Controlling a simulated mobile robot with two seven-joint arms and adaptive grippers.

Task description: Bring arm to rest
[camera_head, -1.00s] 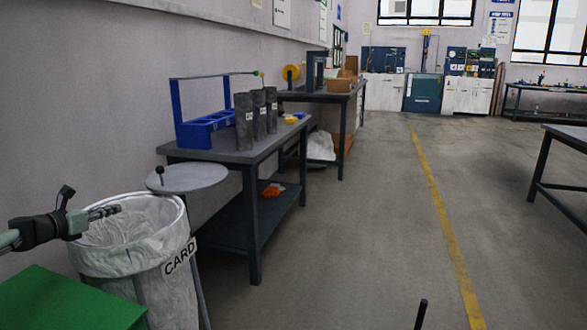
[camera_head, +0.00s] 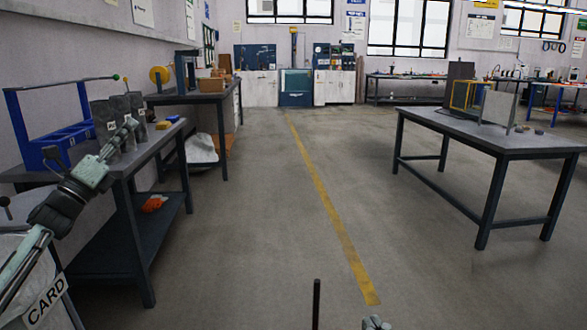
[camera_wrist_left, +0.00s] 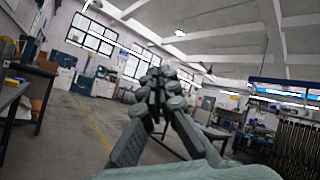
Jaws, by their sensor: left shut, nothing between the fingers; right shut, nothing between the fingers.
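My left gripper (camera_head: 128,128) is shut and empty. Its arm comes in from the lower left of the head view, raised, and the gripper points up and away. In the picture it overlaps the dark grey tubes (camera_head: 102,112) on the left table; I see nothing held. In the left wrist view the fingers of this gripper (camera_wrist_left: 158,78) are together, with the room behind them. Only a small tip of my right gripper (camera_head: 375,322) shows at the bottom edge of the head view; it is shut, with nothing visible in it.
The left table (camera_head: 150,160) carries a blue rack (camera_head: 65,145). A bin with a CARD label (camera_head: 45,300) stands at the lower left, partly cut off. A dark table (camera_head: 480,140) stands at the right. The floor (camera_head: 290,210) between the tables is clear.

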